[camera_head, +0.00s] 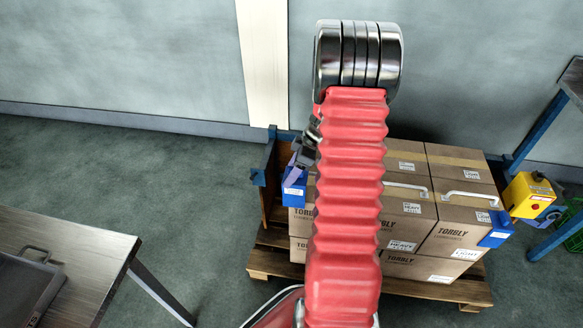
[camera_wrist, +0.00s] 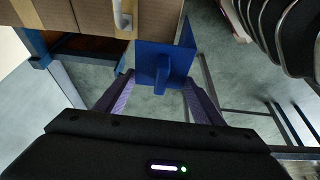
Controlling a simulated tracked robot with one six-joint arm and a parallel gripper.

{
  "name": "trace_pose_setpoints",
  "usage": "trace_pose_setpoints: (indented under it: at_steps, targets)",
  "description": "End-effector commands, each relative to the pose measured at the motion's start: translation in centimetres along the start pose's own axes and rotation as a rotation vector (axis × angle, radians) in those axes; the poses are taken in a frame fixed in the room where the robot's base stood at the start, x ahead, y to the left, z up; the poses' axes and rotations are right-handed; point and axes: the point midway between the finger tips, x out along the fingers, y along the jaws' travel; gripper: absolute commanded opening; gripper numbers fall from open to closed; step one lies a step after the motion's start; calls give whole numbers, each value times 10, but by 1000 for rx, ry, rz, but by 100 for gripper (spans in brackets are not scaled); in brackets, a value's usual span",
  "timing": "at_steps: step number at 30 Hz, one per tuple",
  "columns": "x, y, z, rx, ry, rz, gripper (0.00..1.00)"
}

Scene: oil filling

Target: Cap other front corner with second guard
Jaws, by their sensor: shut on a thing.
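My gripper (camera_head: 296,160) is shut on a blue corner guard (camera_head: 294,188) at the left front corner of the carton stack. In the wrist view the guard (camera_wrist: 150,58) sits between the purple fingertips (camera_wrist: 160,80), right by a carton's corner (camera_wrist: 155,18). Whether it touches the carton cannot be told. Another blue guard (camera_head: 496,229) sits on the right front corner of the stack. The cartons (camera_head: 455,236) stand on a wooden pallet (camera_head: 400,287). My red arm hides the middle left of the stack.
White straps or handles (camera_head: 470,198) lie over the top cartons. A yellow box with a red button (camera_head: 530,195) stands right of the stack, near a blue-legged table (camera_head: 545,130). A metal table (camera_head: 80,250) is at front left. Floor between it and the pallet is clear.

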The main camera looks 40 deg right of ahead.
Motion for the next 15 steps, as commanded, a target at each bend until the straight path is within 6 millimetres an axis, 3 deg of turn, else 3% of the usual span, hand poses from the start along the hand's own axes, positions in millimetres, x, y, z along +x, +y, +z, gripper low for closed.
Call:
trace_pose_setpoints:
  at_steps: [15]
  targets:
    - [34, 0, 14, 1, 0, -1, 22]
